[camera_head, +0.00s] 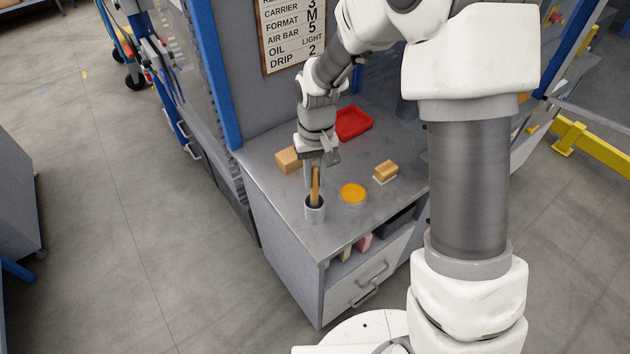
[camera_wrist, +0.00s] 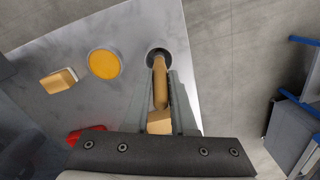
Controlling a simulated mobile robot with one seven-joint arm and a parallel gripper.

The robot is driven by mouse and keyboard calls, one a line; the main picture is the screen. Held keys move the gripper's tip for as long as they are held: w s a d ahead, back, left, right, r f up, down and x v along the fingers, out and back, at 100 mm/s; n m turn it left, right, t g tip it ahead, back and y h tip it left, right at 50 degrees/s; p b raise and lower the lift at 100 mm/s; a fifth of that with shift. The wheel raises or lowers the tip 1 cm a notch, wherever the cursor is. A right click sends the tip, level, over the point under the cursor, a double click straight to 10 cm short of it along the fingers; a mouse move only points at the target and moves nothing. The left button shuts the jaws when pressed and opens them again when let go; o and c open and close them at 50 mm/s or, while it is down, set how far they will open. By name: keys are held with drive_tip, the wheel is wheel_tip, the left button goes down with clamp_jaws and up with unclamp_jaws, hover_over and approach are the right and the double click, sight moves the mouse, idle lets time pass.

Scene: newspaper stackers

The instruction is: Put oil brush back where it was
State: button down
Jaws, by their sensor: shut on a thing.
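The oil brush (camera_head: 316,186) has a wooden handle and stands nearly upright, its lower end inside a grey metal cup (camera_head: 315,213) near the front left of the grey worktop. My gripper (camera_head: 314,178) is above the cup and shut on the brush handle. In the wrist view the handle (camera_wrist: 160,85) runs between the fingers of my gripper (camera_wrist: 160,95) down into the dark opening of the cup (camera_wrist: 158,53). The brush's lower end is hidden inside the cup. I cannot tell whether it touches the bottom.
A tin with an orange top (camera_head: 353,193) stands right of the cup. A block-like wooden-handled brush (camera_head: 385,171) lies farther right. A tan block (camera_head: 288,160) and a red tray (camera_head: 354,123) are behind. The worktop's left edge (camera_head: 262,200) is close to the cup.

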drive_tip(key=shift+f, duration=0.85)
drive_tip(key=c, duration=0.7)
unclamp_jaws()
drive_tip(key=shift+c, duration=0.2)
